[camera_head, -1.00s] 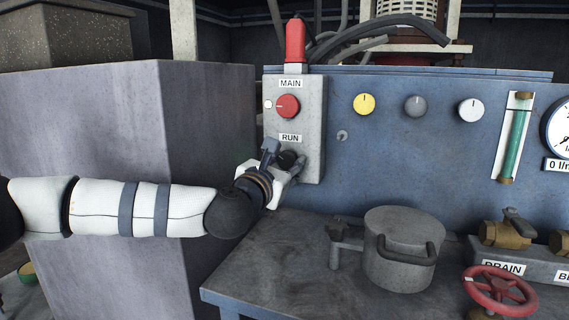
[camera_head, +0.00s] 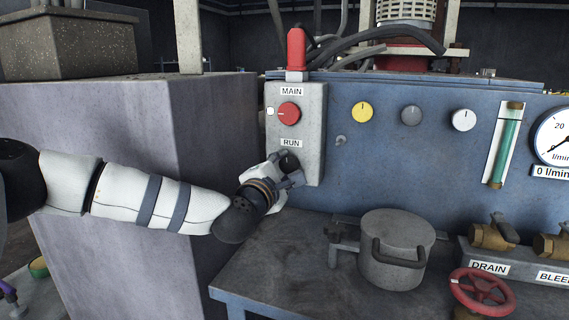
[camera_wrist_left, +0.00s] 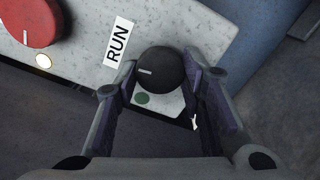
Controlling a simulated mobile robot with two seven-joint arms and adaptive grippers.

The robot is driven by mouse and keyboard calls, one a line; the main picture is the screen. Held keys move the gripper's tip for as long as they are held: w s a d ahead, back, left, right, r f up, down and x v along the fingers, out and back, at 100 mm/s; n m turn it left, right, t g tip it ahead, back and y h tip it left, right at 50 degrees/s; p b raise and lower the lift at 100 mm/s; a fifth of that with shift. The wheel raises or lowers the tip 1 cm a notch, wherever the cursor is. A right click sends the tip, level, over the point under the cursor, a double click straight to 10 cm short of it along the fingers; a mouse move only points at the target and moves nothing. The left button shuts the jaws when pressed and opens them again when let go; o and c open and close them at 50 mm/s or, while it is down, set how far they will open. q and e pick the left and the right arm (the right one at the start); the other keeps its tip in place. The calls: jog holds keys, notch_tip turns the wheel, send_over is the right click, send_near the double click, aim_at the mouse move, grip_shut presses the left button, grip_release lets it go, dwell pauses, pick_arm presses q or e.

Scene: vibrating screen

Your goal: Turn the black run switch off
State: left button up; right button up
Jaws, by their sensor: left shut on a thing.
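The black run switch (camera_head: 289,163) is a round knob below the RUN label on the grey switch box (camera_head: 312,135). In the left wrist view the knob (camera_wrist_left: 160,74) shows a short white mark pointing to picture left, with a dark green spot (camera_wrist_left: 143,98) beside it. My left gripper (camera_head: 288,172) is at the knob, with a finger on either side of it. In the left wrist view its fingers (camera_wrist_left: 165,80) flank the knob and are shut on it. My right gripper is in neither view.
The red MAIN knob (camera_head: 289,113) sits just above on the same box. Yellow (camera_head: 362,112), grey (camera_head: 411,115) and white (camera_head: 463,120) knobs line the blue panel. A lidded grey pot (camera_head: 393,262) and a red handwheel (camera_head: 482,291) stand on the right.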

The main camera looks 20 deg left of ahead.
pick_arm(q)
jog(key=shift+r+m, duration=0.1)
jog(key=shift+m, duration=0.5)
jog(key=shift+m+p, duration=0.3)
jog(key=o, duration=1.2)
jog(key=shift+c, duration=0.2)
jog(key=s, duration=1.2)
jog(key=shift+a, duration=0.25)
